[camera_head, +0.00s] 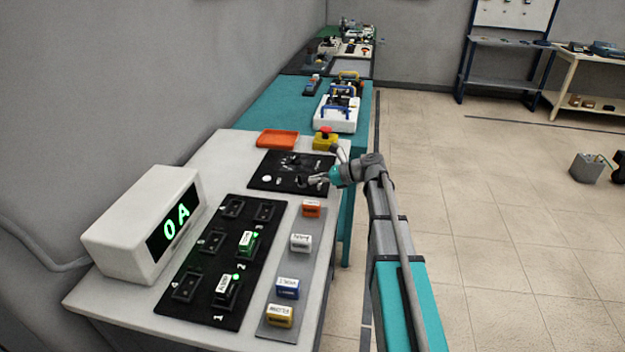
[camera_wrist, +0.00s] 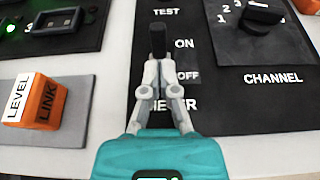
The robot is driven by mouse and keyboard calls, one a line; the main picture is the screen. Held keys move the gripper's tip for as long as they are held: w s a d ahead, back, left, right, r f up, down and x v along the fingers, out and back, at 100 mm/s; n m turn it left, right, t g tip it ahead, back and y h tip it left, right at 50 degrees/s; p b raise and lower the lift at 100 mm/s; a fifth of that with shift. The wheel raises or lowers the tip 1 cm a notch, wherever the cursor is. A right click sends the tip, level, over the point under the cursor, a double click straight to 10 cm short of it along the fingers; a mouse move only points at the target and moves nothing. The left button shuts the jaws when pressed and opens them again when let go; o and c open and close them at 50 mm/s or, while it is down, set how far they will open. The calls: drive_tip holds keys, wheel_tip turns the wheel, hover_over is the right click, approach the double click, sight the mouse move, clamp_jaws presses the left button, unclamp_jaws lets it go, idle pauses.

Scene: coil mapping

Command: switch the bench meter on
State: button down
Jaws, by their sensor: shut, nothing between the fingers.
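The control panel (camera_head: 262,172) is a black plate on the bench beyond the socket board. In the wrist view the panel (camera_wrist: 225,120) carries the words TEST, ON, OFF and METER, the last partly covered by my gripper. A black channel knob (camera_wrist: 262,14) is at upper right. My gripper (camera_wrist: 158,42) is shut and empty, its fingertips over the panel left of ON. The head view shows my gripper (camera_head: 313,180) at the panel's right part; contact is unclear.
A white display box (camera_head: 130,225) shows a green "0A". The black socket board (camera_head: 205,270) holds two green-lit modules. A grey strip (camera_head: 313,240) bears orange, white, blue and yellow blocks. An orange tray (camera_head: 278,139) and red-topped yellow button box (camera_head: 325,139) stand beyond the panel.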

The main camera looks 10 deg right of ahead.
drive_tip(key=shift+d, duration=0.15)
drive_tip(key=shift+r, duration=0.15)
drive_tip(key=shift+r+p, duration=0.7)
drive_tip(key=shift+p, duration=0.1)
drive_tip(key=shift+r, duration=0.1)
drive_tip(key=r+p, duration=0.2)
drive_tip(key=d+r+p, duration=0.1)
drive_tip(key=shift+s+r, duration=0.1)
drive_tip(key=shift+s, duration=0.2)
wheel_tip(320, 180, up, 6)
drive_tip(key=d+p, duration=0.2)
drive_tip(key=p, duration=0.4)
drive_tip(key=shift+s, duration=0.35)
drive_tip(key=shift+s+d, duration=0.1)
